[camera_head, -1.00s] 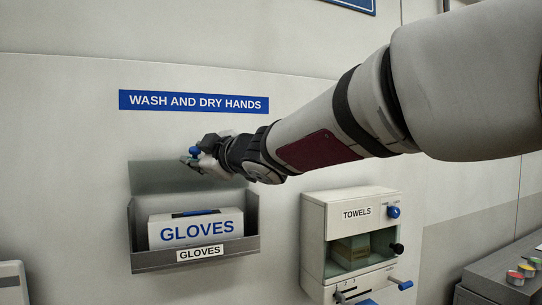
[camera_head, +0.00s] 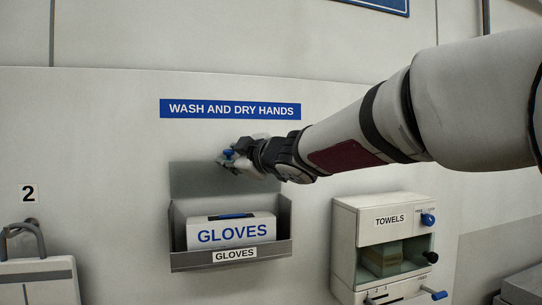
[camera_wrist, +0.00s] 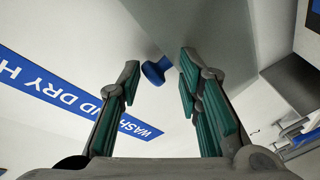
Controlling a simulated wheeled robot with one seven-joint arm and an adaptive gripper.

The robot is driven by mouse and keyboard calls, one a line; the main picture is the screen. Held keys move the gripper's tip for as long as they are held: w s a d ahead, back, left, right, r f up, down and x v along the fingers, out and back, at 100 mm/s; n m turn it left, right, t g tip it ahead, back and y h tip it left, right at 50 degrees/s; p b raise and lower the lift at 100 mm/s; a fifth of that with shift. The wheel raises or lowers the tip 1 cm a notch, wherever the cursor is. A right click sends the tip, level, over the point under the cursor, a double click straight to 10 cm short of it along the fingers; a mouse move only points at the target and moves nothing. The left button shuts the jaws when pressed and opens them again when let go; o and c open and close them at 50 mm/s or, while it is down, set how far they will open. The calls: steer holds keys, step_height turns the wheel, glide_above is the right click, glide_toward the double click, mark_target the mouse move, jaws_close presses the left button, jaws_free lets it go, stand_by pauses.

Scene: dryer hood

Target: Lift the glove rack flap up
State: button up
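The glove rack flap (camera_head: 195,181) is a translucent grey-green panel. It stands raised above the open glove rack (camera_head: 230,258). In the wrist view the flap (camera_wrist: 213,30) runs along the top. Its blue knob (camera_head: 228,153) is near the flap's upper edge. The wrist view shows the knob (camera_wrist: 157,70) between and slightly beyond my fingertips, with a gap visible at the left finger; contact at the right finger is unclear. My gripper (camera_head: 234,160) is at the flap's upper part, and its fingers (camera_wrist: 160,72) are apart. My gripper hides part of the flap.
A white gloves box (camera_head: 232,231) sits in the rack. A towel dispenser (camera_head: 383,245) with knobs and levers is mounted to the right, below my arm. A blue sign (camera_head: 230,109) is on the wall above. A grey-white unit (camera_head: 40,280) stands at the lower left.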

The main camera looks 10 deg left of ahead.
steer(key=shift+o, duration=0.4)
steer(key=shift+s+a+r, duration=0.2)
steer(key=shift+a, duration=0.5)
steer(key=shift+d, duration=0.1)
steer(key=shift+d, duration=0.2)
steer(key=v, duration=1.1)
steer(key=shift+s+d, duration=0.25)
steer(key=shift+s, duration=0.05)
steer(key=shift+f, duration=0.1)
